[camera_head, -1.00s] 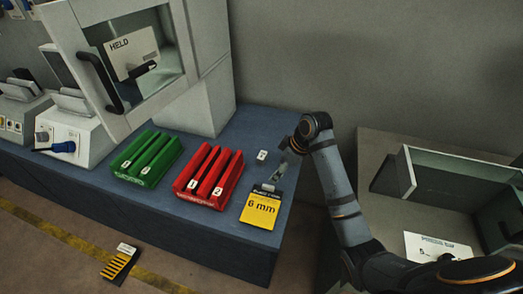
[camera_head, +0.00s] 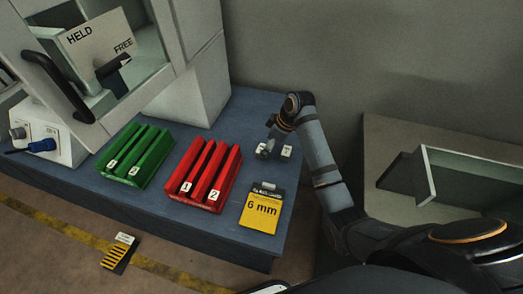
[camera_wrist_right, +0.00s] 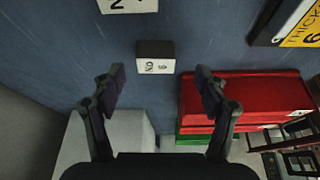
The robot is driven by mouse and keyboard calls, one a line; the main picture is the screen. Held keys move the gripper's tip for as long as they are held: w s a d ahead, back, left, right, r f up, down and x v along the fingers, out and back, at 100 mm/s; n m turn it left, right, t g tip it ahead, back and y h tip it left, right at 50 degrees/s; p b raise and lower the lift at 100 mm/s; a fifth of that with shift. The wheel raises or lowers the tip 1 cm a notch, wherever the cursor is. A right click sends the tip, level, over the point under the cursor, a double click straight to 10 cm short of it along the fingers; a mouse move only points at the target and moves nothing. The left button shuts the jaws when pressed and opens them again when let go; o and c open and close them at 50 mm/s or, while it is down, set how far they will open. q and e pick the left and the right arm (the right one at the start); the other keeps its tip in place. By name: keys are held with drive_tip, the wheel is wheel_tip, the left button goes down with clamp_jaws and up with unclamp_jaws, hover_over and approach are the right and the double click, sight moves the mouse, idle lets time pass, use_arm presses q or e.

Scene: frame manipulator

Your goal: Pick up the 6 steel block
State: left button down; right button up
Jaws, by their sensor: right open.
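A small block (camera_wrist_right: 155,57) with a dark side and a white label that seems to read "NO 6" lies on the blue bench top, ahead of and between the fingertips of my right gripper (camera_wrist_right: 160,78) in the right wrist view. That gripper is open and not touching it. In the head view my right gripper (camera_head: 265,148) is low over the back right of the bench and partly hides what is under it. A second white-labelled block (camera_head: 287,151) stands just right of it. A block marked "2" (camera_wrist_right: 128,4) shows at the top of the wrist view. My left gripper is out of view.
A red slotted rack (camera_head: 208,175) and a green one (camera_head: 136,155) stand left of the gripper. A yellow "6 mm" card (camera_head: 262,208) lies in front. A white machine with a HELD/FREE sign (camera_head: 98,38) stands at the back left. A glass-walled bin (camera_head: 465,175) is at right.

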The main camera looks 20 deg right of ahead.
sight(262, 148)
drive_tip(key=x, duration=0.2)
drive_tip(key=p+x, duration=0.1)
drive_tip(key=x, duration=0.1)
drive_tip(key=shift+w+a+r, duration=0.1)
drive_tip(key=shift+w+r, duration=0.05)
drive_tip(key=shift+w, duration=0.2)
drive_tip(key=shift+w+a+f, duration=0.1)
drive_tip(key=shift+w+f, duration=0.05)
drive_tip(key=shift+f, duration=0.3)
drive_tip(key=c, duration=0.3)
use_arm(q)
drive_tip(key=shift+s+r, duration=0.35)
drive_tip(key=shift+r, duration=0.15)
use_arm(e)
drive_tip(key=c, duration=1.1)
drive_tip(key=shift+r, duration=0.1)
